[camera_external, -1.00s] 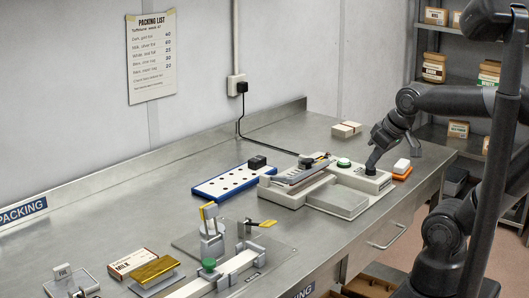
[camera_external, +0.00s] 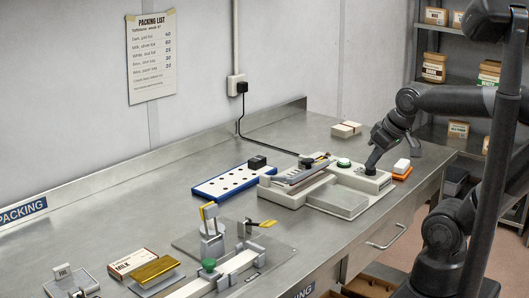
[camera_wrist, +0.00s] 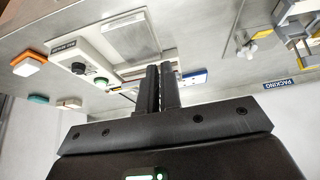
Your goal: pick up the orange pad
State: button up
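The orange pad (camera_external: 402,176) lies on the bench beside the right end of the pale machine, with a white block (camera_external: 402,165) on top of it. In the wrist view the orange pad (camera_wrist: 27,68) is at the upper left, its white top facing the camera. My gripper (camera_external: 371,166) appears just left of the pad in the external view, over the machine's black knob; I cannot tell whether it touches. In the wrist view my gripper (camera_wrist: 162,68) has its two fingers close together, nothing visible between them, well right of the pad.
The pale machine (camera_external: 296,198) has a green button (camera_external: 343,162) and a grey plate (camera_external: 340,201), close left of the pad. The bench edge is near the pad.

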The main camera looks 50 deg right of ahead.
jog(key=o, duration=2.1)
jog(key=shift+c, duration=0.2)
jog(key=w+d+r+m+g, duration=0.1)
jog(key=w+d+m+g, duration=0.1)
jog(key=w+d+m, duration=0.6)
jog(key=m+g, duration=0.4)
jog(key=m, duration=2.2)
send_over(402, 162)
notch_tip(402, 162, down, 7)
jog(key=f, duration=0.5)
jog(key=shift+s+a+f, duration=0.1)
jog(key=shift+s+a, duration=0.1)
jog(key=shift+s, duration=0.15)
jog(key=shift+w+d+f, duration=0.1)
jog(key=shift+w+f, duration=0.05)
jog(key=shift+f, duration=1.15)
jog(key=shift+w+f, duration=0.1)
jog(key=shift+f, duration=1.2)
